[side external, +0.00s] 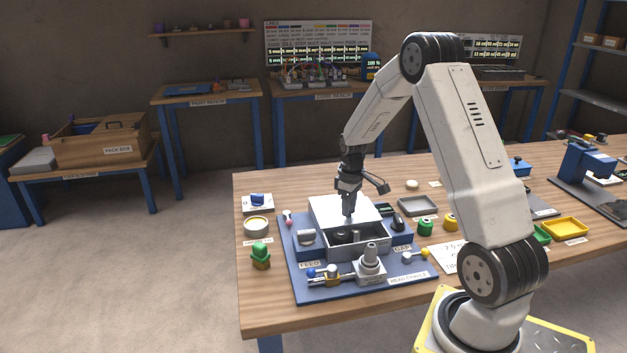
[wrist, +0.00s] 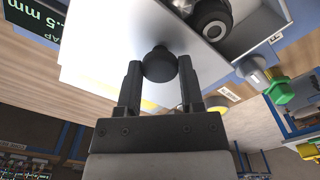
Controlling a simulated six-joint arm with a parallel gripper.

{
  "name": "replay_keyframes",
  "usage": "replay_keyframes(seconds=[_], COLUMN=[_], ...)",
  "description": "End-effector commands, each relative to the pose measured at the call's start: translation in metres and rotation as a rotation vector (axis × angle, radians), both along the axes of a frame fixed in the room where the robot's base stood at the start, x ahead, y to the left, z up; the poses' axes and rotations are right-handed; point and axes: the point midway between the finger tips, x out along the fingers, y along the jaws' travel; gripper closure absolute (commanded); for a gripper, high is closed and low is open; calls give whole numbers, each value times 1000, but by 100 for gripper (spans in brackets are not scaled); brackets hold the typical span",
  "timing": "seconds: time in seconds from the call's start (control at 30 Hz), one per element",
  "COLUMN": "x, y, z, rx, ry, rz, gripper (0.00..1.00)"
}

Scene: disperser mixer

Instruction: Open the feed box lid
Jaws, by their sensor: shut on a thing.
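The feed box (side external: 372,251) is a grey open-topped box on the blue base plate, with dark rollers showing inside its front part. Its white lid (side external: 326,209) sits behind the opening; the exact tilt is hard to tell. My gripper (side external: 348,211) is over the lid, pointing down. In the wrist view, my gripper (wrist: 160,75) is shut on the round black knob (wrist: 159,64) of the lid. The white lid face (wrist: 110,50) lies behind the knob, and a roller (wrist: 211,18) shows in the uncovered part of the box.
The blue base plate (side external: 300,283) also carries a grey post fitting (side external: 370,264) in front of the box. A grey tray (side external: 418,205), green and yellow parts, and a white ring dish (side external: 256,227) stand around it.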

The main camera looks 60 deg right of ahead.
Motion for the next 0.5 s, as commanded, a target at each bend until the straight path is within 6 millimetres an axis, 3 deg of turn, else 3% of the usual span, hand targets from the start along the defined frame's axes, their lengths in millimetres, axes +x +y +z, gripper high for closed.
replay_keyframes(seconds=[0.3,0.5], x=[26,32], y=[-25,-31], z=[1,1], rx=[-3,-2], ry=[-4,-4], rz=[1,1], gripper=[100,100])
